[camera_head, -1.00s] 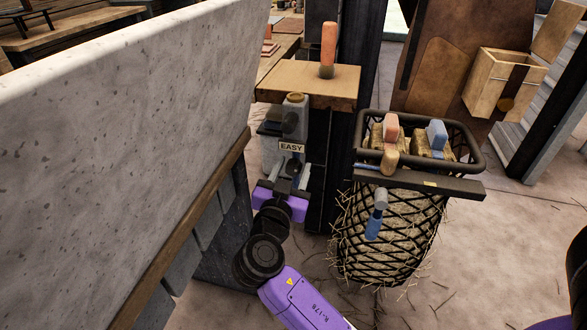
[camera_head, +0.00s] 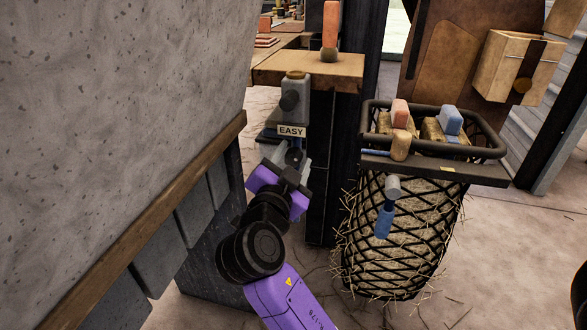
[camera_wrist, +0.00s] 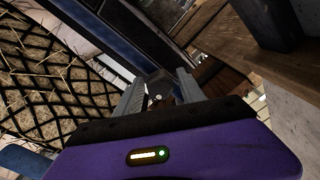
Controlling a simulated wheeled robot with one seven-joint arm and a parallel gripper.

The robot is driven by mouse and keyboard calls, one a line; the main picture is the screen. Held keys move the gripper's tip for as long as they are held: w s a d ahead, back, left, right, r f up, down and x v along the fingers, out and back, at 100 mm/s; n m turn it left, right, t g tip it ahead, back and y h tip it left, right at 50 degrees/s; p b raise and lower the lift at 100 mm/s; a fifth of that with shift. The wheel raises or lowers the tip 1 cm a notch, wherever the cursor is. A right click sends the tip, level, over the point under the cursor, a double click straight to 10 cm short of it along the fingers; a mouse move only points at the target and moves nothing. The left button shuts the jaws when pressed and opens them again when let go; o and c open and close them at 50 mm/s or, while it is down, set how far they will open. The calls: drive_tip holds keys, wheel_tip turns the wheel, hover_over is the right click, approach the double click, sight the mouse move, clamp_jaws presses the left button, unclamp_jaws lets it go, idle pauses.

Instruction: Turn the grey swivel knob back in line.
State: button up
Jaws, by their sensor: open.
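A grey fixture with a tan cap and an EASY label (camera_head: 291,131) stands below the wooden shelf in the head view. A dark grey round knob (camera_head: 290,101) shows on it above the label; I take it for the swivel knob, and its exact alignment is hard to tell. My gripper (camera_head: 291,162) is just below the label, its fingers open and pointing up at the fixture. In the wrist view a small dark grey piece (camera_wrist: 158,86) with a bright dot shows between my open fingertips (camera_wrist: 161,90). I cannot tell whether it is the knob or whether they touch.
A pale speckled wall (camera_head: 120,90) with a wooden rail stands close on the left. The wooden shelf (camera_head: 310,72) carries an orange-handled tool (camera_head: 330,25). A black mesh basket of straw (camera_head: 405,235) stands on the right, with a blue-handled tool (camera_head: 385,220) at its front.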

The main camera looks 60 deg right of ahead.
sight(292, 161)
drive_tip(key=shift+b, duration=0.3)
idle(0.6)
clamp_jaws()
drive_tip(key=shift+o, duration=0.8)
unclamp_jaws()
drive_tip(key=shift+b+v, duration=0.7)
drive_tip(key=shift+v, duration=1.85)
